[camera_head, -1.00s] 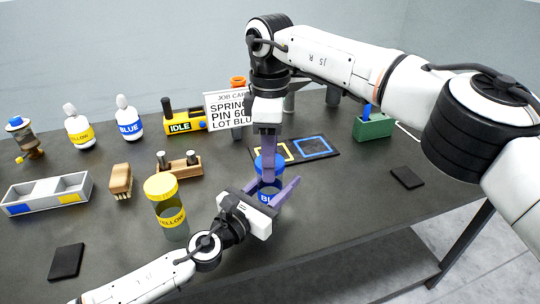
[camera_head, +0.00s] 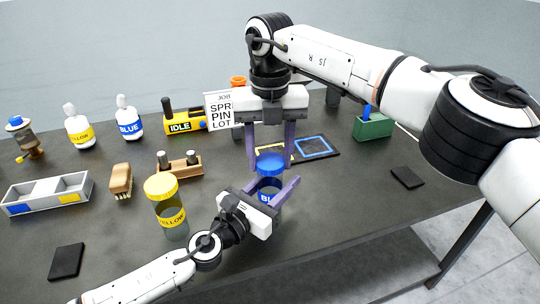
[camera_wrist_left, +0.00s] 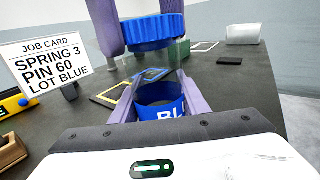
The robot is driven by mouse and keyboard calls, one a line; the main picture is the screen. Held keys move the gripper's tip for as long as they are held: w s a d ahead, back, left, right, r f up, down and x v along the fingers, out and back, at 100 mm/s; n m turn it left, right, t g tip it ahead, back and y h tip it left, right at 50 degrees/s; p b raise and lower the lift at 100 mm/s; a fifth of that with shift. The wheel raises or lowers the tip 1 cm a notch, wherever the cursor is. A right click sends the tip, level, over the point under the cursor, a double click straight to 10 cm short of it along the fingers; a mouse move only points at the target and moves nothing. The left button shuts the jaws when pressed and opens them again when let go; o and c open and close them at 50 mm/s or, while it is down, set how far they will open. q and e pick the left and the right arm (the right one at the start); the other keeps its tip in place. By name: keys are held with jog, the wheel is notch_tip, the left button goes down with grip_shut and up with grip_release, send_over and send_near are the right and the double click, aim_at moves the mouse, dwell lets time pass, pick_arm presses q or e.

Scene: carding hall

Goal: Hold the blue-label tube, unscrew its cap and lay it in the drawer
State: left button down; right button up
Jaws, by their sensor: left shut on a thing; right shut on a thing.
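The blue-label tube (camera_head: 267,198) stands upright at the middle of the bench, clasped between the purple fingers of my left gripper (camera_head: 273,187). In the left wrist view, the tube (camera_wrist_left: 160,96) has an open top with a dark inside. The blue cap (camera_head: 270,163) is held between the fingertips of my right gripper (camera_head: 271,158), which points down from above. In the left wrist view, the cap (camera_wrist_left: 155,32) is clear of the tube's rim, with a gap below it.
A yellow-capped tube (camera_head: 170,214) stands left of my left gripper. A brush (camera_head: 121,180), wooden holder (camera_head: 179,168), two labelled bottles and a job card (camera_head: 220,111) stand behind. A green box (camera_head: 373,127) is at right. The front right of the bench is clear.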

jog(key=n, duration=0.4)
jog(key=shift+n, duration=0.4)
jog(key=n, duration=1.7)
jog(key=shift+n, duration=0.3)
jog(key=n, duration=0.4)
jog(key=shift+n, duration=0.3)
jog(key=n, duration=0.6)
jog(key=shift+r+n, duration=0.1)
jog(key=shift+n, duration=0.3)
jog(key=shift+r, duration=0.2)
